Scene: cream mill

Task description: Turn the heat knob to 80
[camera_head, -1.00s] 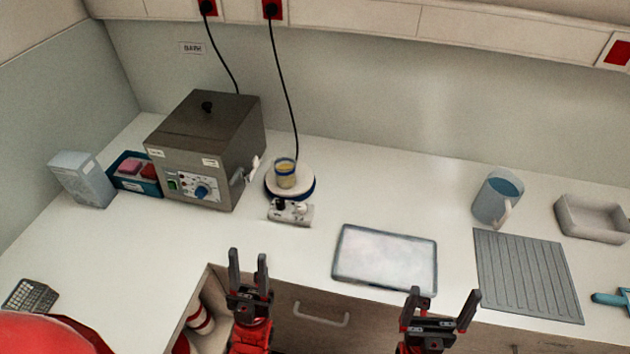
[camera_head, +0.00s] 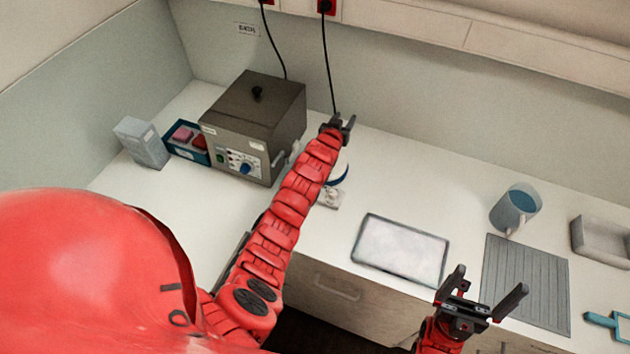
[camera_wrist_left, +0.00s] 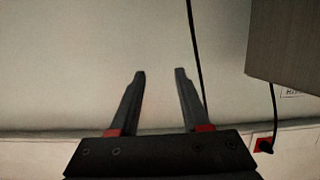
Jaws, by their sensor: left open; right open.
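The grey metal bath box (camera_head: 240,110) with a dark lid stands at the back left of the bench. A blue knob (camera_head: 246,168) sits on its front panel, beside a green switch (camera_head: 220,157). The knob's setting is too small to read. My left gripper (camera_head: 344,119) is open and empty near the back wall, right of the box and apart from the knob. In the left wrist view its open fingers (camera_wrist_left: 160,72) face the wall with nothing between them. My right gripper (camera_head: 494,278) is open and empty over the bench's front edge.
My left arm mostly hides a round blue-rimmed device (camera_head: 340,177) and a small white control box (camera_head: 328,197). A black cable (camera_head: 328,60) hangs behind my left gripper. A tray (camera_head: 400,250), ribbed mat (camera_head: 525,280) and jug (camera_head: 515,208) stand right. A blue bin (camera_head: 186,143) stands left.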

